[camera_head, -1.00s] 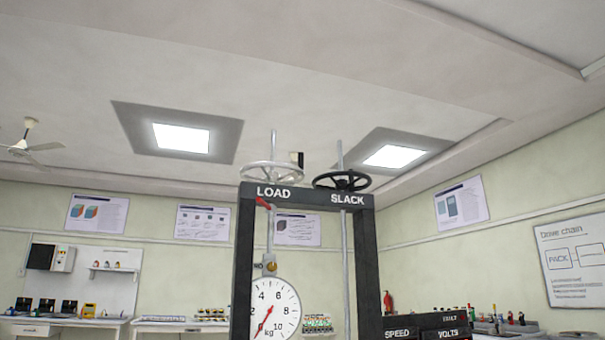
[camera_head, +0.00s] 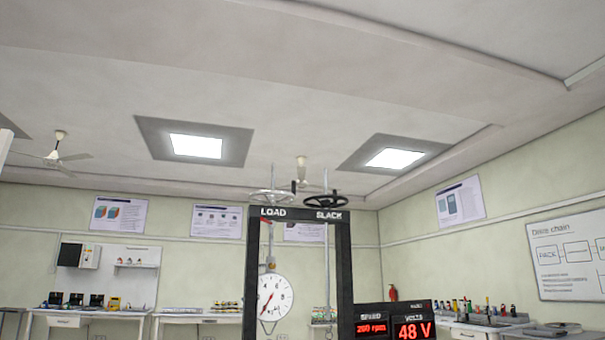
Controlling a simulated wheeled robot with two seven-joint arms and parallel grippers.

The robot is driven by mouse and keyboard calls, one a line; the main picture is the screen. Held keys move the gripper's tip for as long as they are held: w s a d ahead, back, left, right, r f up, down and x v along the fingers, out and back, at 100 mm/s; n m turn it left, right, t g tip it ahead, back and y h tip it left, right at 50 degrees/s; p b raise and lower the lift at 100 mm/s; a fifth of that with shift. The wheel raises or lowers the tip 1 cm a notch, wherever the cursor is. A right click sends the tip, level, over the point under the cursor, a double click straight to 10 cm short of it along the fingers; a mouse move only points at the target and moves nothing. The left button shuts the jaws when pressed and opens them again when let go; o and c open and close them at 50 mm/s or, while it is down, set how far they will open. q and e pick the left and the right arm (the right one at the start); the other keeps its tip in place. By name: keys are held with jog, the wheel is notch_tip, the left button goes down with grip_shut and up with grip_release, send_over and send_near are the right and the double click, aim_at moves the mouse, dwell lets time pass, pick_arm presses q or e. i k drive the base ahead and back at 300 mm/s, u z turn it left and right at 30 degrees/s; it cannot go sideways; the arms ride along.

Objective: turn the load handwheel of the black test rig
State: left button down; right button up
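The load handwheel (camera_head: 272,197), a pale grey spoked wheel on a vertical rod, sits on top of the crossbar above the word LOAD. The black slack handwheel (camera_head: 324,201) is beside it on the right, above SLACK. A round white dial (camera_head: 275,297) hangs inside the frame under the load rod, with a red needle pointing to lower left. Neither of my grippers is in view. The lower part of the rig is cut off.
Red displays (camera_head: 413,331) right of the rig read 260 rpm and 48 V. A bench (camera_head: 85,312) stands at the back left, and another (camera_head: 470,329) with bottles at the right. A whiteboard (camera_head: 570,258) hangs on the right wall.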

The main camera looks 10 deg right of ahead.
aim_at(271, 199)
jog(key=u, duration=1.1)
jog(key=i, duration=0.85)
jog(key=z, duration=0.45)
